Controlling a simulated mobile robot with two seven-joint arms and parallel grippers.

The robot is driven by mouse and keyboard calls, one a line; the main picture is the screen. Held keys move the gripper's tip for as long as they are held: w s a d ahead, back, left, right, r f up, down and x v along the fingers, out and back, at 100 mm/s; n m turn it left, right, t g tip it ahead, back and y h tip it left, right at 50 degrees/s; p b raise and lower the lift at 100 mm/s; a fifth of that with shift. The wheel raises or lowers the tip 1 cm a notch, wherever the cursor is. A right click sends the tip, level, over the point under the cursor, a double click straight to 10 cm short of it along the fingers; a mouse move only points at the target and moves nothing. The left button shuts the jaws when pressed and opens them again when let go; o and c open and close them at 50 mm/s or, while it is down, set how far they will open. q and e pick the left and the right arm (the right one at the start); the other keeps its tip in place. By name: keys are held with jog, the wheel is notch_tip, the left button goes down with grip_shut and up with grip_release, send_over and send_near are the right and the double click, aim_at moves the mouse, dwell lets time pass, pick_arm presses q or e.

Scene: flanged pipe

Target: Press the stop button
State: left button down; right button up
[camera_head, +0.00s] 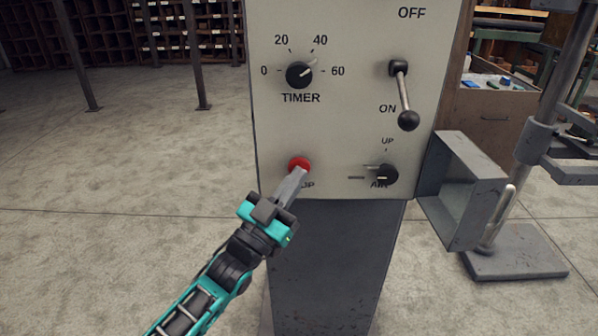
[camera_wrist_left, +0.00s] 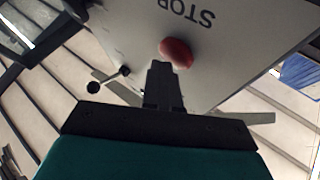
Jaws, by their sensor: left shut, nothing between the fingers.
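The red stop button (camera_head: 299,163) sits low on the left of the pale control panel (camera_head: 350,130). Its label is partly covered by my left gripper (camera_head: 303,172) in the head view. The left gripper is shut and empty, its fingertips at the button's lower edge in the picture. In the left wrist view the red button (camera_wrist_left: 177,52) shows just beyond the shut fingertips (camera_wrist_left: 160,66), with the STOP label upside down above it. I cannot tell whether the tips touch the button. My right gripper is not in view.
The panel also carries a timer knob (camera_head: 299,75), a lever with a black ball (camera_head: 408,120) toward ON, and an air knob (camera_head: 386,174). A grey open metal box (camera_head: 478,190) and a stand (camera_head: 515,255) are at the right. The floor at left is clear.

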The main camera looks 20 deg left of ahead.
pick_arm(q)
jog(key=shift+s+d+p, duration=0.25)
jog(key=shift+s+p, duration=0.25)
jog(key=shift+s, duration=0.45)
jog(key=s+p, duration=0.1)
jog(key=s, duration=0.1)
jog(key=s+d+p, duration=0.1)
jog(key=s, duration=0.1)
jog(key=shift+s+d, duration=0.2)
jog(key=shift+s, duration=0.2)
jog(key=s+a+f+n+g+y, duration=0.1)
jog(key=s+f+g, duration=0.4)
jog(key=f, duration=0.7)
jog(key=s+a+f+n+g+y, duration=0.2)
jog(key=s+f+g+y, duration=0.3)
jog(key=s+f, duration=0.4)
notch_tip(320, 180, down, 3)
jog(key=shift+s+a+r+n+g+y, duration=0.1)
jog(key=shift+s+a+n+g+y, duration=0.3)
jog(key=shift+n, duration=0.3)
